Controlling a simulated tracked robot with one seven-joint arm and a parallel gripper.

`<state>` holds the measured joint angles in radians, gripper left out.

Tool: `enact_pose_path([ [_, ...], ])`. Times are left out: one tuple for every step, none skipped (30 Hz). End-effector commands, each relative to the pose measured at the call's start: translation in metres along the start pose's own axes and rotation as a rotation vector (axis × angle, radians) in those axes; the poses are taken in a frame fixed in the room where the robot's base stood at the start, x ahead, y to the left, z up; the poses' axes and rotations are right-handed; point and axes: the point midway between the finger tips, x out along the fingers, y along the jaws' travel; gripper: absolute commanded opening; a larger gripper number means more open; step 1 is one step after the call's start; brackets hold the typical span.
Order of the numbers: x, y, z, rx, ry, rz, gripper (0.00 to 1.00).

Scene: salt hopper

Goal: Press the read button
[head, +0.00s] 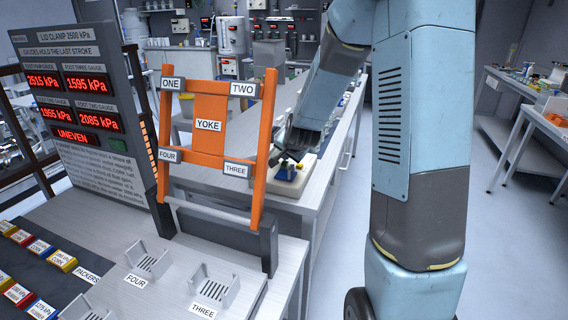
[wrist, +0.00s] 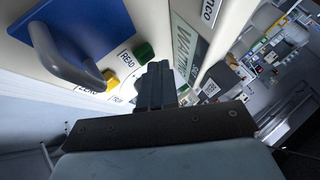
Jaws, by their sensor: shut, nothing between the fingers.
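In the wrist view a green button (wrist: 144,52) sits beside a label READ (wrist: 127,58) on a pale panel. A yellow button (wrist: 110,79) is close to it, near a label ZERO (wrist: 88,89). My gripper (wrist: 158,68) is shut and empty, its dark fingertips just beside the green button in the picture; I cannot tell whether they touch it. In the head view my gripper (head: 289,157) is low over a small white device (head: 294,182) with blue and yellow parts on the bench. The buttons are too small to make out there.
An orange YOKE frame (head: 208,126) stands left of the arm. A gauge panel (head: 75,100) shows red kPa readings and UNEVEN. A blue part with a grey handle (wrist: 80,67) is beside the buttons. Open floor (head: 510,230) lies to the right.

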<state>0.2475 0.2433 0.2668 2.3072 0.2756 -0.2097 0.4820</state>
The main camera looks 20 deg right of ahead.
Motion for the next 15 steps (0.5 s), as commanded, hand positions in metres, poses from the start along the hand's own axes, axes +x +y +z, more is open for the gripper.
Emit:
enact_pose_path([
  [0.0004, 0.0003, 0.0004, 0.0, 0.0, 0.0, 0.0],
  [0.0006, 0.0004, 0.0006, 0.0, 0.0, 0.0, 0.0],
  [0.0009, 0.0006, 0.0008, 0.0, 0.0, 0.0, 0.0],
  [0.0011, 0.0008, 0.001, 0.0, -0.001, 0.0, 0.0],
  [0.0014, 0.001, 0.0011, 0.0, 0.0, 0.0, 0.0],
  [0.0016, 0.0011, 0.0013, 0.0, 0.0, 0.0, 0.0],
  [0.0018, 0.0012, 0.0015, 0.0, 0.0, 0.0, 0.0],
  [0.002, 0.0014, 0.0016, 0.0, 0.0, 0.0, 0.0],
  [0.0023, 0.0016, 0.0018, 0.0, 0.0, 0.0, 0.0],
  [0.0025, 0.0017, 0.002, 0.0, 0.0, 0.0, 0.0],
  [0.0027, 0.0018, 0.0021, 0.0, 0.0, 0.0, 0.0],
  [0.003, 0.002, 0.0023, 0.0, 0.0, 0.0, 0.0],
  [0.0032, 0.0022, 0.0025, 0.0, 0.0, 0.0, 0.0],
  [0.0034, 0.0023, 0.0026, 0.0, 0.0, 0.0, 0.0],
  [0.0036, 0.0025, 0.0028, 0.0, 0.0, 0.0, 0.0],
])
